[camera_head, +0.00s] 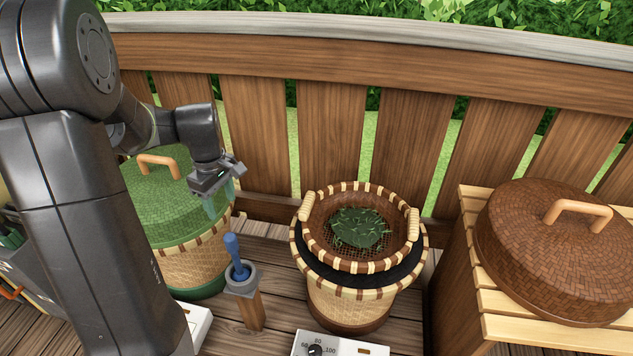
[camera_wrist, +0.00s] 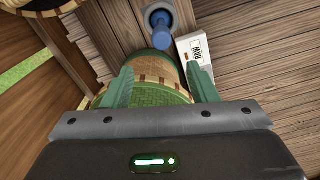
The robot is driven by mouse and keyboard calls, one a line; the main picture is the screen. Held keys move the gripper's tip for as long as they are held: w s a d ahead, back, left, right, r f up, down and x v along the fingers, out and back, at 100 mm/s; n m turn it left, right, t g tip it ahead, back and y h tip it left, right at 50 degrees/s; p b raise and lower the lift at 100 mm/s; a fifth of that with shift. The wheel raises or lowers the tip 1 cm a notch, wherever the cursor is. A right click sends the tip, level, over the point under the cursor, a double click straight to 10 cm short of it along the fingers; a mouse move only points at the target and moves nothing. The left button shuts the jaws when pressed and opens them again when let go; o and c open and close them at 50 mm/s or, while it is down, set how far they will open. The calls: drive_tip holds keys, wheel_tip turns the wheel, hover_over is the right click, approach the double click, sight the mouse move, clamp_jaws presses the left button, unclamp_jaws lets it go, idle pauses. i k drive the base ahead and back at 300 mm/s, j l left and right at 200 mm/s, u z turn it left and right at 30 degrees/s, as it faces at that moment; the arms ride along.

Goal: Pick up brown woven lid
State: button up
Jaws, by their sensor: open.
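The brown woven lid (camera_head: 535,245) is a round brown dome with a tan arched handle (camera_head: 578,212). It lies on a slatted wooden stand at the right in the head view and does not show in the wrist view. My gripper (camera_head: 219,203) is open and empty at the left, far from the brown lid. It is over the near right side of a green woven lid (camera_head: 170,205). In the wrist view my open gripper (camera_wrist: 160,88) has its two green fingers spread apart, with the green lid (camera_wrist: 145,95) and its tan basket below and between them.
A woven basket (camera_head: 345,302) with a tray of green leaves (camera_head: 358,228) stands between my gripper and the wooden stand (camera_head: 471,250). A blue-handled tool (camera_head: 236,258) stands in a holder on a post. A wooden fence (camera_head: 330,130) runs behind. A white dial box (camera_head: 340,345) sits in front.

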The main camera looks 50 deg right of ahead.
sight(556, 249)
drive_tip(key=z, duration=3.7)
